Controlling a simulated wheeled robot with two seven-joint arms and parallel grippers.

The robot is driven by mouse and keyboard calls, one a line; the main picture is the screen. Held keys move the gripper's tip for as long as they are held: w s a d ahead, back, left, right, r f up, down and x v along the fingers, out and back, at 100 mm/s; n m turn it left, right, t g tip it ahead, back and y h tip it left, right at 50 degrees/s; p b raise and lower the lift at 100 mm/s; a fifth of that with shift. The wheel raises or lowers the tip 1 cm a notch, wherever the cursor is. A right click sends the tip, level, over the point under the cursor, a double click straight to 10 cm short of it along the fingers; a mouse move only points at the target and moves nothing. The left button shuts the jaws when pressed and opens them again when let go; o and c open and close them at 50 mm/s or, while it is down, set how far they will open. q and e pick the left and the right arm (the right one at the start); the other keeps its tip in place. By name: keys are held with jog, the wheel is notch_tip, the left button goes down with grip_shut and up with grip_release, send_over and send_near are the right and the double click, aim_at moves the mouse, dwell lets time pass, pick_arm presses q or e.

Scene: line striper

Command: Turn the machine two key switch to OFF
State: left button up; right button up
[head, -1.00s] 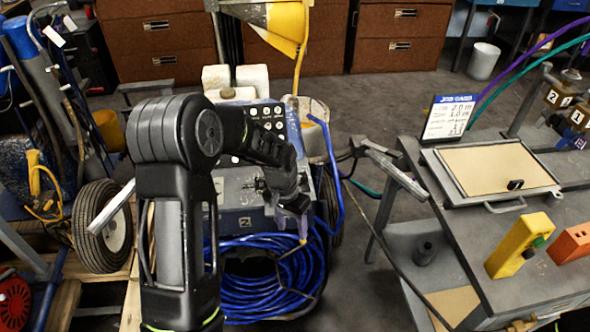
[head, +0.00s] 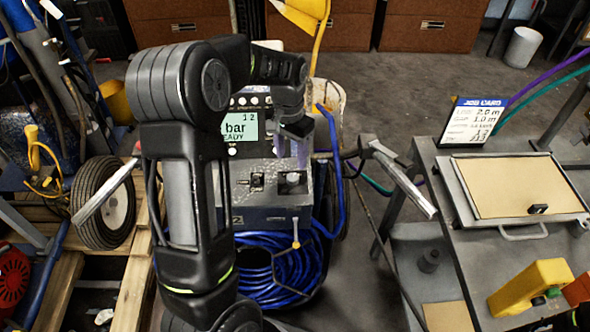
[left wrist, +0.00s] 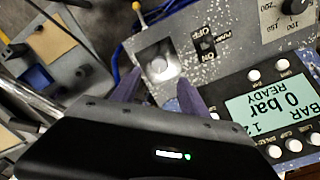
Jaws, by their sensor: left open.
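Machine two (head: 275,215) stands ahead with a speckled grey control box. Its display (head: 240,128) reads "bar READY" in the head view and "0 bar READY" in the left wrist view (left wrist: 268,108). My left gripper (head: 296,150) is open and empty, above the key switch. In the left wrist view its purple fingertips (left wrist: 158,88) lie either side of the switch plate, apparently not touching it.
A blue hose coil (head: 280,275) hangs below the control box. A grey workbench (head: 450,215) on the right carries a job card (head: 475,122), a framed board (head: 515,185) and a yellow box (head: 530,287). A wheel (head: 105,197) and wooden pallet (head: 65,275) are at left.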

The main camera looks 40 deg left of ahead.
aim_at(293, 176)
pick_arm(q)
jog(key=shift+w+d+f+p, duration=0.1)
jog(key=shift+f+p, duration=0.2)
jog(key=shift+f, duration=1.7)
jog(key=shift+d+f+p, duration=0.1)
jog(key=shift+f+p, duration=0.15)
jog(key=shift+f, duration=1.75)
jog(key=shift+c, duration=0.2)
grip_shut()
